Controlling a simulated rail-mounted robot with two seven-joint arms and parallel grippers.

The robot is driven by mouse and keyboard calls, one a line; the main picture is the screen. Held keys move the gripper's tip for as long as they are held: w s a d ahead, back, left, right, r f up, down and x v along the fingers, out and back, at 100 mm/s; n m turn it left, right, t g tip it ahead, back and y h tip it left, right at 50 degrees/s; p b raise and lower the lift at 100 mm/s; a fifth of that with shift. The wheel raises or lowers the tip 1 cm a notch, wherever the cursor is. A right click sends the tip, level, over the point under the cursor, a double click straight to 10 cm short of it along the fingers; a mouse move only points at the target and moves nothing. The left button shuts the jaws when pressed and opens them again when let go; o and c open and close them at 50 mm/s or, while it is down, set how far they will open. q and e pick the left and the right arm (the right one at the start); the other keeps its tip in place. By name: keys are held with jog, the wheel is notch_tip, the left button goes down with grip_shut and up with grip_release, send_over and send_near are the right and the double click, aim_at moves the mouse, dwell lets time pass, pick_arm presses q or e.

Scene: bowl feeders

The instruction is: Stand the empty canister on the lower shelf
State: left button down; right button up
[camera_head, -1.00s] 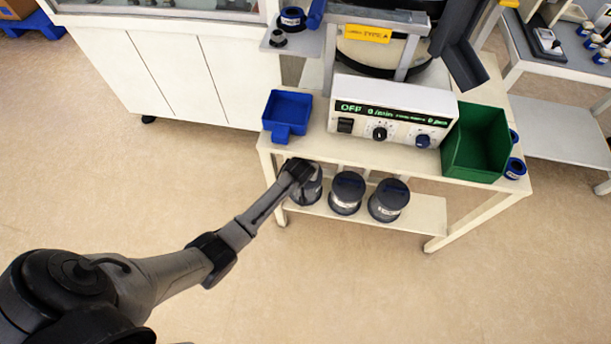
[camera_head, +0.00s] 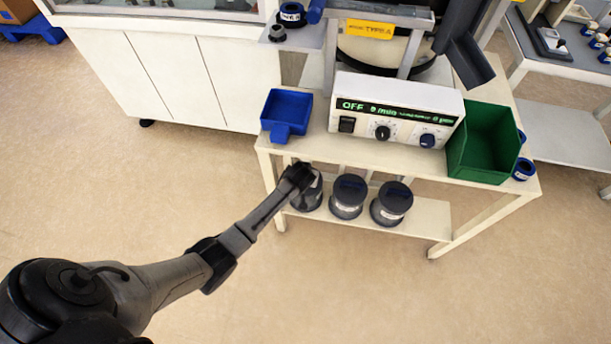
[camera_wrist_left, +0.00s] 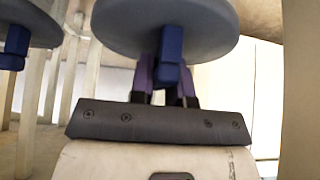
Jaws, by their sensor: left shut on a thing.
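A dark grey canister (camera_head: 309,198) is at the left end of the lower shelf (camera_head: 421,221), at the end of my left arm. In the left wrist view its round grey lid (camera_wrist_left: 120,32) has a blue handle, and my left gripper (camera_wrist_left: 172,92) is shut on the canister at that handle. In the head view my left gripper (camera_head: 299,176) partly covers the canister. It looks upright and at shelf level, but I cannot tell whether its base touches the shelf. My right gripper is in neither view.
Two similar lidded canisters, one in the middle (camera_head: 347,197) and one at right (camera_head: 391,204), stand on the same shelf. Above are a blue tray (camera_head: 286,112), a control box (camera_head: 394,112) and a green bin (camera_head: 487,143). The floor in front is clear.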

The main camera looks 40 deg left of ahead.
pick_arm(q)
jog(key=c, duration=1.1)
grip_release()
jog(key=shift+r, duration=0.1)
jog(key=shift+s+d+r+p, duration=0.1)
jog(key=shift+r+p, duration=0.25)
jog(key=p+v, duration=0.6)
jog(key=v, duration=0.4)
jog(key=s+d+r+m+h, duration=0.1)
jog(key=s+d+r+m, duration=0.1)
jog(key=s, duration=0.7)
jog(key=s+d+r+m+g+h, duration=0.1)
jog(key=s+d+r+m, duration=0.2)
jog(key=s, duration=0.7)
jog(key=s+d+r+m+g+h+p, duration=0.1)
jog(key=s+d+r, duration=0.3)
jog(key=s, duration=0.6)
jog(key=shift+s+d+r+m, duration=0.15)
jog(key=shift+d+r+m, duration=0.25)
jog(key=shift+d+m, duration=0.4)
jog(key=shift+a, duration=0.1)
